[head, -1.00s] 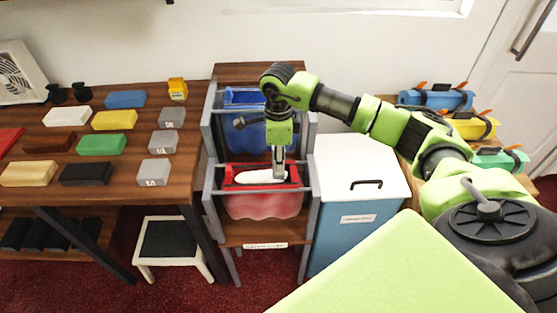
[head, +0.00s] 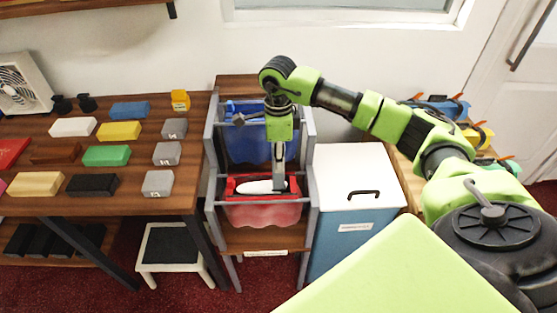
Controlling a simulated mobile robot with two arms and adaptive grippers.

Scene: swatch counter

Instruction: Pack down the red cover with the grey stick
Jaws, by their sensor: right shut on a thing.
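The red cover (head: 262,214) hangs like a sling between the grey side rails of a rack, in its front bay. A white elongated thing (head: 255,187) lies in its opening. My right gripper (head: 278,146) points down over the rack, shut on a grey upright piece, likely the grey stick (head: 279,170). Its lower end is at the cover's opening, beside the white thing. I cannot tell whether it touches the cover. My left gripper is not in view.
A blue cover (head: 255,145) hangs behind in the same rack. A table (head: 135,205) with coloured blocks stands left. A white-lidded blue bin (head: 355,170) stands close on the right. Coloured rolls (head: 445,108) lie farther right.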

